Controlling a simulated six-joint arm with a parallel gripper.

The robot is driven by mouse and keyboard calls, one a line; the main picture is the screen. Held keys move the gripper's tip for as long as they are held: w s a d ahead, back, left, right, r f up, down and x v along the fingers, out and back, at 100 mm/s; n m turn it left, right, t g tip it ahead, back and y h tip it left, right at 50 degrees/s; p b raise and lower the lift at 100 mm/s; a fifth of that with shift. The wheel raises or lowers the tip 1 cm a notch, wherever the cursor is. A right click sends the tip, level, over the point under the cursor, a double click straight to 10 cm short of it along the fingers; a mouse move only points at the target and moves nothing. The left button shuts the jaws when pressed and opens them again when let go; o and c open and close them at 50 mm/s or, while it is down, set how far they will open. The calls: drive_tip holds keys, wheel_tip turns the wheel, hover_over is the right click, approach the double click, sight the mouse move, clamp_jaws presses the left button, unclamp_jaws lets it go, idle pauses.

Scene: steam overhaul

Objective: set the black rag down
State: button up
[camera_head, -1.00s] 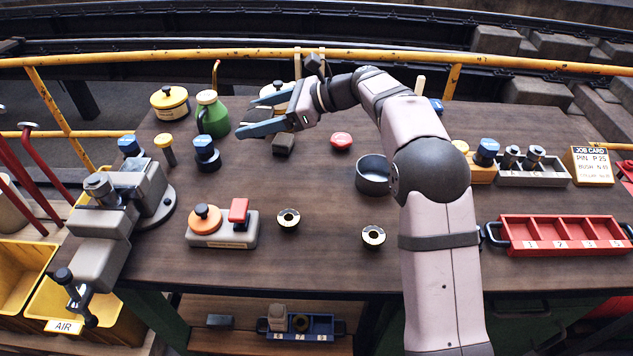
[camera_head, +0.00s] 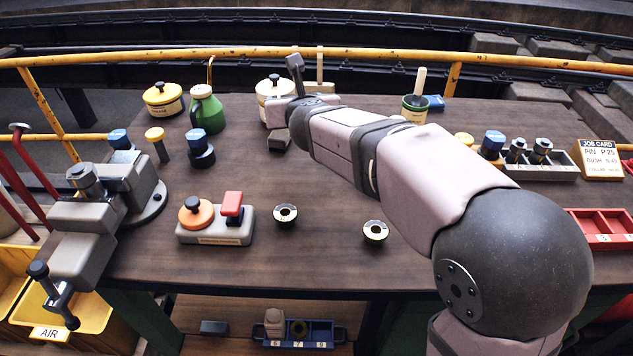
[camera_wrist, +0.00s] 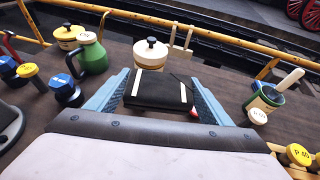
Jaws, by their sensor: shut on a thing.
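The black rag (camera_wrist: 158,92) is a dark folded pad with two pale stripes. In the wrist view it sits between the two blue-grey fingers of my gripper (camera_wrist: 158,84), which is shut on it.
A green can (camera_head: 207,112) and a yellow-banded tin (camera_head: 163,98) stand left of the pot. Blue-capped parts (camera_head: 201,150) are nearer. A green brush pot (camera_wrist: 262,103) is to the right, and a red knob (camera_wrist: 194,112) shows beside the rag. The bench's left-middle is partly clear.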

sight(317, 177)
drive_tip(key=s+d+f+m+h, duration=0.1)
drive_tip(key=s+d+m+h, duration=0.15)
drive_tip(key=d, duration=0.25)
drive_tip(key=shift+s+a+f+b, duration=0.15)
drive_tip(key=shift+f+b, duration=0.8)
drive_tip(key=shift+f, duration=2.8)
drive_tip(key=shift+s+a+f+b, duration=0.1)
drive_tip(key=shift+f+b, duration=0.8)
drive_tip(key=shift+f, duration=2.85)
drive_tip(key=shift+w+f, duration=0.1)
drive_tip(key=shift+f, duration=0.05)
drive_tip(key=o, duration=1)
drive_tip(key=shift+o, duration=0.2)
